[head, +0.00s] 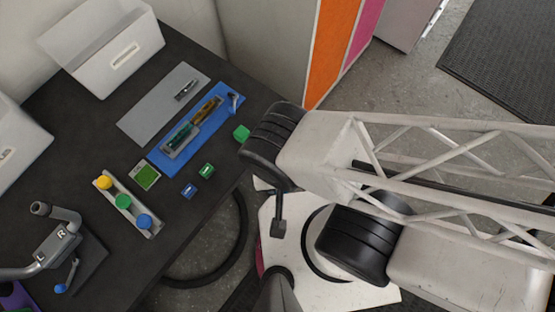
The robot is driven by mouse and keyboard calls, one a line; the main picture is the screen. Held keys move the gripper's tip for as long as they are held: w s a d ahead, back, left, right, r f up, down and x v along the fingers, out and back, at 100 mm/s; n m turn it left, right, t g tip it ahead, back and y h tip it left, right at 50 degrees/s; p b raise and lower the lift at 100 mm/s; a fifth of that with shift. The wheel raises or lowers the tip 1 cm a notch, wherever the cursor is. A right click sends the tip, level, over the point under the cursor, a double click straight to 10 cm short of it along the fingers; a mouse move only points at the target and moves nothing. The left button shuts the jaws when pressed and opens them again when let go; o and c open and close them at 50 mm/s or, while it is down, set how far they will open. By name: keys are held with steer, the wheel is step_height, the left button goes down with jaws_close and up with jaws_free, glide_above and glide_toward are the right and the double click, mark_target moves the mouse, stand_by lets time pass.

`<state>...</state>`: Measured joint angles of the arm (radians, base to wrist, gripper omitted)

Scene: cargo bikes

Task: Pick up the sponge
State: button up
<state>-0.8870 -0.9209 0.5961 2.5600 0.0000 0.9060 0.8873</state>
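A small green square block with a pale border (147,176) lies on the dark workbench, just above the tray of coloured knobs. It may be the sponge, but I cannot tell for sure. I make out no gripper fingers. My white lattice arm reaches in from the right, with its black joint close to the bench's right edge. A dark rod with a small block hangs below that joint, and I cannot tell what it is.
The dark workbench (95,135) carries a blue mat (160,160) with tools, a grey plate (150,112), a knob tray (137,224), a small green block (206,170), a blue block (189,190) and a white bin (98,55). A handlebar (55,240) stands at lower left.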

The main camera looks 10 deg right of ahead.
stand_by(0.7)
steer(key=shift+o, duration=1.4)
steer(key=shift+c, duration=0.8)
steer(key=shift+w+a+r, duration=0.4)
steer(key=shift+w+a, duration=0.05)
steer(key=shift+a, duration=0.05)
steer(key=w+a+r, duration=0.2)
steer(key=w+a, duration=0.6)
steer(key=w, duration=0.1)
steer(key=w+a+r, duration=0.3)
steer(key=w+a, duration=0.6)
steer(key=w, duration=0.1)
steer(key=shift+r, duration=0.15)
